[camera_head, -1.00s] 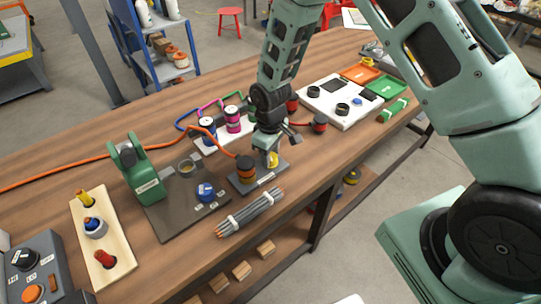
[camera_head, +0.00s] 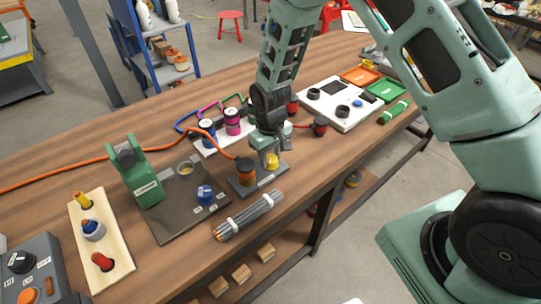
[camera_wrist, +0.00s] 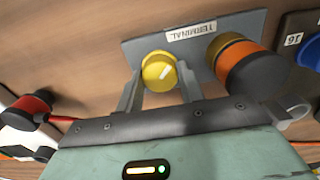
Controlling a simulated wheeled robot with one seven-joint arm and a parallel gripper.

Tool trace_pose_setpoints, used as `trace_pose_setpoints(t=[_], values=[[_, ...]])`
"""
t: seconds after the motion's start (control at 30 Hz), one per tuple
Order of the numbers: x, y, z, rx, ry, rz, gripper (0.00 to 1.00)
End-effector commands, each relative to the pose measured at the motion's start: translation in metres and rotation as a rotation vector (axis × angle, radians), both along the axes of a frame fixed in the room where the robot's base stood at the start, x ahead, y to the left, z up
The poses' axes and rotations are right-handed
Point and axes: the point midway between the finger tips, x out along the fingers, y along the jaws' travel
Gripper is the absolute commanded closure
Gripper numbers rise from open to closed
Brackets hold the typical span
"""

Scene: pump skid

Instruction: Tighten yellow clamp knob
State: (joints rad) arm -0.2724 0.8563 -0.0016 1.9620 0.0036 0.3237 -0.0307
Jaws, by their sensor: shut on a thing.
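The yellow clamp knob (camera_head: 272,161) stands on a grey plate (camera_head: 238,188) on the wooden bench. In the wrist view the knob (camera_wrist: 159,70) is round, with a pale line mark on its top. My gripper (camera_head: 270,158) points down over it. In the wrist view my gripper (camera_wrist: 160,82) has one finger on each side of the knob and is shut on it. The plate carries a label reading TERMINAL (camera_wrist: 191,30). The lower part of the knob is hidden in the wrist view.
A black and orange connector (camera_head: 245,171) stands on the same plate, close left of my gripper; an orange cable runs to it. A bundle of grey rods (camera_head: 248,215) lies in front. A black and red connector (camera_head: 320,126) is to the right.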

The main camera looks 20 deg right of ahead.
Motion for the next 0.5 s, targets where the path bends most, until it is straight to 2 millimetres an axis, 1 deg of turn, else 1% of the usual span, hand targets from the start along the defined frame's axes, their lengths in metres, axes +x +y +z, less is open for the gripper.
trace_pose_setpoints(t=[0.13,0.17,0.2,0.23,0.5], values=[[0.0009,0.0000,0.0010,0.001,-0.003,-0.002,0.85],[0.0009,0.0000,0.0010,0.001,-0.003,-0.002,0.60],[0.0009,0.0000,0.0009,0.001,-0.003,-0.002,0.49],[0.0009,0.0000,0.0009,0.001,-0.002,-0.002,0.41],[0.0004,-0.0001,0.0006,0.000,-0.001,0.000,0.41]])
